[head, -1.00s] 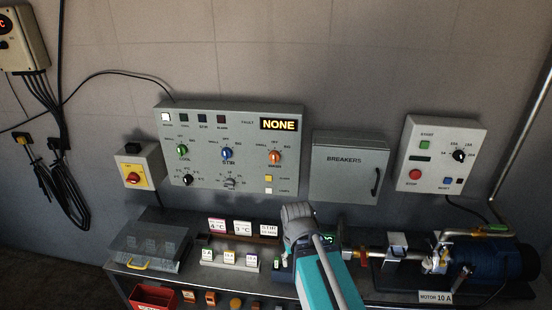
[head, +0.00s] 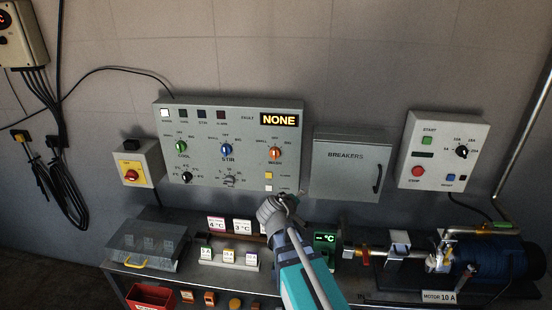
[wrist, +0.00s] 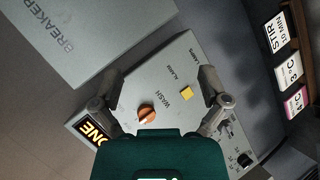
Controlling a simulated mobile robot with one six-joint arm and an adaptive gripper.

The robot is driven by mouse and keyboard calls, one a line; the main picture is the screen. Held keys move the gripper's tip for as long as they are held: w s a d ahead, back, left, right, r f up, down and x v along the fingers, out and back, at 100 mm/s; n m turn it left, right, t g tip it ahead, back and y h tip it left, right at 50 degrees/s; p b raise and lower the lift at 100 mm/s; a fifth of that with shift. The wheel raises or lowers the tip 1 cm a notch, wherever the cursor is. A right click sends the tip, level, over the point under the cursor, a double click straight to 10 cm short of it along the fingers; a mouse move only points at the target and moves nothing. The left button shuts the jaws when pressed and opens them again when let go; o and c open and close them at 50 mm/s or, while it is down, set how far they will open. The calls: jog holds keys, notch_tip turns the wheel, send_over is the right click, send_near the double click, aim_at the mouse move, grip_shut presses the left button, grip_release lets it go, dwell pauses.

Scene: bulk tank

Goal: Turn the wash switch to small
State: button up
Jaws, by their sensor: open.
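The wash switch is an orange knob (head: 275,153) at the right of the grey control panel (head: 205,185), under the lit NONE display (head: 279,120). In the wrist view the orange wash knob (wrist: 147,112) shows between my fingers, with the WASH label beside it. My gripper (head: 284,200) is below and slightly right of the knob in the head view. In the wrist view my gripper (wrist: 163,95) is open, its fingers spread on either side of the knob, holding nothing. The gap between fingertips and panel is hard to judge.
A yellow button (wrist: 187,92) lies close to the wash knob. Blue stir (head: 227,149) and green cool (head: 181,146) knobs sit to the left. The grey breakers box (head: 348,165) stands just right of the panel.

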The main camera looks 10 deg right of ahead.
jog(key=w+a+r+n+t+y+b, duration=0.1)
jog(key=w+a+r+n+t+y, duration=0.1)
jog(key=w+a+r+n+t, duration=0.4)
jog(key=w+a+n+t, duration=0.1)
jog(key=a+n, duration=0.1)
jog(key=n, duration=0.1)
jog(key=shift+w+a+r+b, duration=0.15)
jog(key=shift+a+b, duration=0.1)
jog(key=shift+b, duration=0.15)
jog(key=shift+w, duration=0.15)
